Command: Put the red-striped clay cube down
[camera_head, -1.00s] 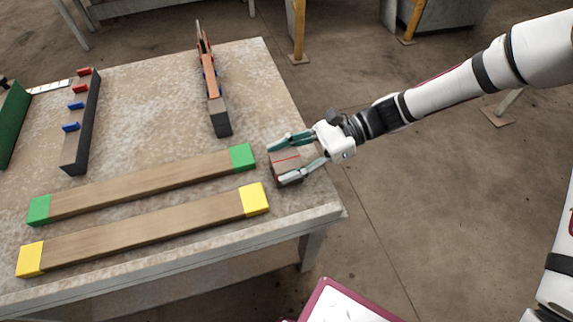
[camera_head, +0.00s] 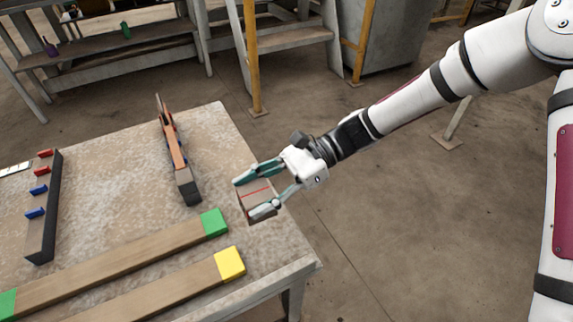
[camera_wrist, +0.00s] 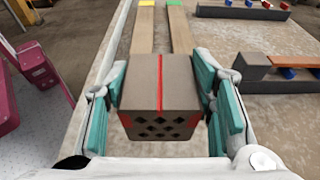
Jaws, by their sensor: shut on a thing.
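The red-striped clay cube (camera_head: 257,196) is a grey-brown block with a thin red line across its top. In the wrist view the cube (camera_wrist: 160,85) shows a face with several dark holes and red patches at its sides. My gripper (camera_head: 256,192) is shut on it, with one teal-padded finger on each side. The cube is over the right part of the table (camera_head: 262,240), near its right edge. I cannot tell whether its underside touches the tabletop.
Wooden bars with green (camera_head: 214,222) and yellow (camera_head: 230,263) ends lie in front and to the left. A dark block with an orange-brown bar (camera_head: 176,150) stands behind left. A dark rail with red and blue pegs (camera_head: 45,205) is at far left. Bare tabletop surrounds the cube.

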